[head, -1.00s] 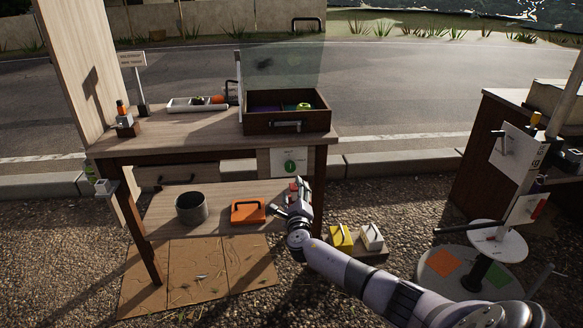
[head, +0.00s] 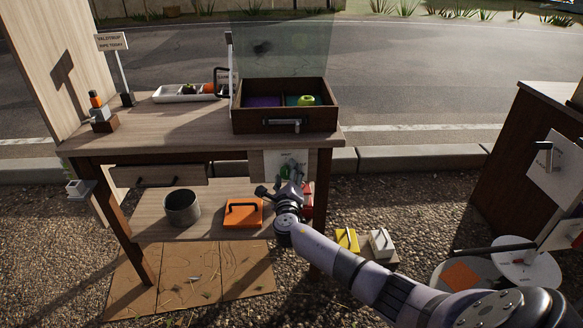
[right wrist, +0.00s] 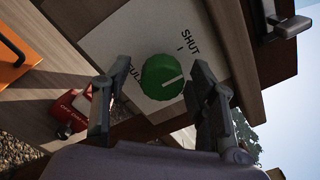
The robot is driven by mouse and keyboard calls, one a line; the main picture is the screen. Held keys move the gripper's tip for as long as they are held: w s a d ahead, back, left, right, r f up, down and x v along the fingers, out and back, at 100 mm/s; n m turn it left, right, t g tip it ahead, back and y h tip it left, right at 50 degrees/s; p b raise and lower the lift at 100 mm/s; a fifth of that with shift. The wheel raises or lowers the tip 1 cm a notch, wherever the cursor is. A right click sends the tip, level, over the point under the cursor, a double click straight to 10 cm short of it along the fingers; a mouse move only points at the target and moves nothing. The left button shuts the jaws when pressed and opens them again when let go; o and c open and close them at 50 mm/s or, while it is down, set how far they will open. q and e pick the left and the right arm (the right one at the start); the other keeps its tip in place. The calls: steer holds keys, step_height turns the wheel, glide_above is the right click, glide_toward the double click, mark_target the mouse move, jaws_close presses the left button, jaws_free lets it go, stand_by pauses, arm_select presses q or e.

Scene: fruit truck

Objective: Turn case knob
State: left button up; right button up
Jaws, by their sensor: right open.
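The case knob is a round green knob with a white line on a white plate. In the right wrist view the knob (right wrist: 163,77) sits between the two fingers of my open right gripper (right wrist: 157,95), which reach toward it on either side; I cannot tell whether they touch it. The plate (right wrist: 120,40) carries the word SHUT and partly hidden lettering. In the head view the plate (head: 272,165) hangs below the case (head: 262,122), and my right gripper (head: 288,180) is in front of it, partly covering the knob. My left gripper is not in view.
A red box (right wrist: 88,108) lies below the plate, close to my right gripper. A grey pot (head: 182,208) and an orange case (head: 243,213) are on the lower shelf. Yellow (head: 347,240) and white (head: 381,243) blocks stand at right. The road behind is clear.

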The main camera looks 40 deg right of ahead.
steer(key=shift+w+d+r, duration=0.1)
steer(key=shift+w+d, duration=0.05)
steer(key=shift+w, duration=0.15)
steer(key=shift+c, duration=0.5)
steer(key=c, duration=1.1)
